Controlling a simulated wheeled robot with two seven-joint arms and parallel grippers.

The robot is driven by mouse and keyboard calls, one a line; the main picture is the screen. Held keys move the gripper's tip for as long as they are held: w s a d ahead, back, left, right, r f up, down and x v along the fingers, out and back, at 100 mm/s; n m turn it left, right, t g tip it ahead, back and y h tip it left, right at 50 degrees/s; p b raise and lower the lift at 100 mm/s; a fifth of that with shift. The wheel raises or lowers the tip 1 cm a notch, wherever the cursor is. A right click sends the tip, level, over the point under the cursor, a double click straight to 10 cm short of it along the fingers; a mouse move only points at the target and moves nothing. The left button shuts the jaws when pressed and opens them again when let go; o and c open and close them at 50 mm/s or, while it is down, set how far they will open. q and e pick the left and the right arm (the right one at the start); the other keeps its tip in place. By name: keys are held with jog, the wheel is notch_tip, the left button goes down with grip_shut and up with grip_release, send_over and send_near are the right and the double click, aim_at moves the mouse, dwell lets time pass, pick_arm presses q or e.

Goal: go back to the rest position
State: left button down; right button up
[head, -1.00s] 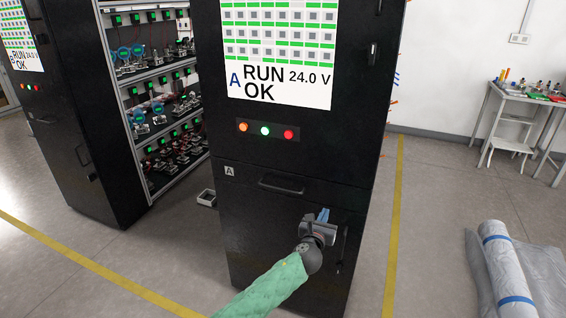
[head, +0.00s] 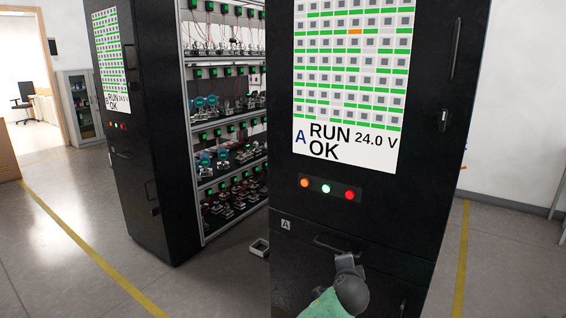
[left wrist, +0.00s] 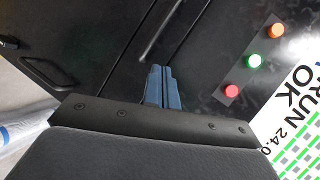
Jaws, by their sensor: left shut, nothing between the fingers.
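My left gripper (head: 346,264) is in front of the lower part of black cabinet A (head: 300,225), just below its horizontal handle (head: 338,243) in the head view. Its fingertips are hidden there. In the left wrist view its blue fingers (left wrist: 159,84) are pressed together with nothing between them. They point at the black cabinet front. Any gap to the cabinet is hard to judge. My right gripper is not in view.
Cabinet A shows RUN OK, 24.0 V on its screen (head: 350,90), with orange, green and red lamps (head: 326,188) below. A second black cabinet (head: 165,160) and a rack with devices (head: 230,130) stand left. Floor with yellow lines (head: 85,250) is open at left.

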pick_arm(q)
jog(key=s+a+f+n+g, duration=0.2)
jog(key=s+a+f+n, duration=0.2)
jog(key=s+a, duration=0.35)
jog(key=s+a+f+n+g, duration=0.35)
jog(key=s+a, duration=0.25)
jog(key=a, duration=0.3)
jog(key=s+a+f+n+g, duration=0.2)
jog(key=s+a+f+n, duration=0.25)
jog(key=s+a, duration=0.3)
jog(key=s+a+f+n+g, duration=0.1)
jog(key=s+a+f, duration=0.2)
jog(key=s, duration=0.6)
jog(key=s+a+f+n+g, duration=0.1)
jog(key=s+a+f, duration=0.3)
jog(key=s+f, duration=0.4)
jog(key=s+a+f+n+g+y, duration=0.1)
jog(key=s+a+f+g, duration=0.2)
jog(key=s, duration=0.6)
notch_tip(320, 180, down, 3)
jog(key=shift+s+a+r, duration=0.1)
jog(key=shift+s+a, duration=0.1)
jog(key=shift+s, duration=0.1)
